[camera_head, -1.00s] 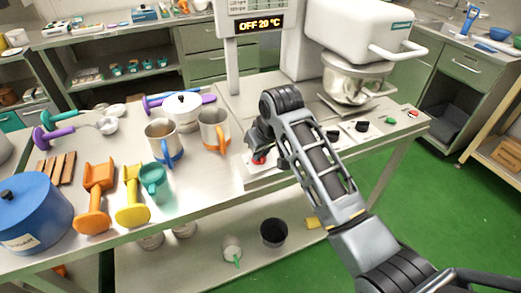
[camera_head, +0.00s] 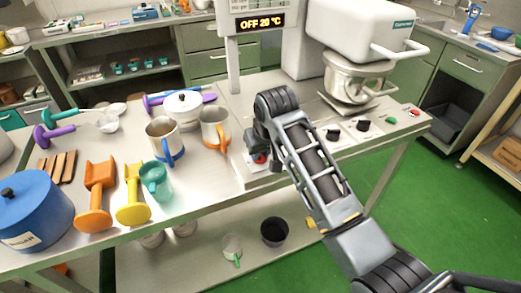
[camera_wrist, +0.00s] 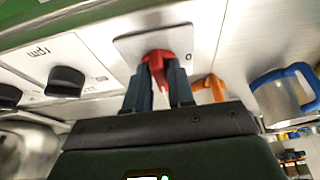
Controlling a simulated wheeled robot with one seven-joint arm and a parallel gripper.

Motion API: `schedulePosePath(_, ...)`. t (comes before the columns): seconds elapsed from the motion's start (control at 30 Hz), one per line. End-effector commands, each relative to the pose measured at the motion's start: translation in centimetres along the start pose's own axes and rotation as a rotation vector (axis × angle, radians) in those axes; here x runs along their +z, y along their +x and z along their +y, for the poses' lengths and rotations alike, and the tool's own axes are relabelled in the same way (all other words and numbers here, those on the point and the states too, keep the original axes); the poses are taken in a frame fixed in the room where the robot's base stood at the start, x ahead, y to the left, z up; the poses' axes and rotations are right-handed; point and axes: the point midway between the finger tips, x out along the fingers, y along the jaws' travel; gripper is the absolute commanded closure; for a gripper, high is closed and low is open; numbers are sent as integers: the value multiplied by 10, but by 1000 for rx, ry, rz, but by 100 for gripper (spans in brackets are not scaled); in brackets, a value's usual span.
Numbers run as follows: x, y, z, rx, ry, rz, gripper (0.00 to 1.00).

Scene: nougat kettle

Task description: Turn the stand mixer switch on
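The stand mixer (camera_head: 362,30) is white, with a metal bowl (camera_head: 355,78), at the back right of the steel table. A red switch (camera_head: 259,158) sits on a plate at the table's front edge; it also shows in the wrist view (camera_wrist: 158,60), beside a "0" mark. My gripper (camera_head: 256,140) is at this red switch. In the wrist view my two dark fingers (camera_wrist: 159,80) stand close on either side of its red handle and appear shut on it. The contact faces are partly hidden. The mixer's display (camera_head: 261,22) reads OFF 20 °C.
Black knobs (camera_head: 363,125) and green and red buttons (camera_head: 415,112) lie right along the front panel; a black knob (camera_wrist: 65,81) shows in the wrist view. Mugs (camera_head: 214,128) stand just left of my gripper. Scoops and a blue pot (camera_head: 35,215) are farther left.

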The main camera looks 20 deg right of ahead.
Motion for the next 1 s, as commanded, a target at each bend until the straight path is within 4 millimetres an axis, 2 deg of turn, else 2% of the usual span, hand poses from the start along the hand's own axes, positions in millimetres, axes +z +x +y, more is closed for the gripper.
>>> schedulePosePath(0.03,0,0,0,0,0,1,72)
schedulePosePath(0.17,-1,-1,0,0,-1,3,61)
schedulePosePath(0.47,-2,-6,0,-1,-2,6,61)
schedulePosePath(0.8,-2,-56,0,-1,-2,8,61)
schedulePosePath(1.0,-1,-76,0,-1,-2,5,61)
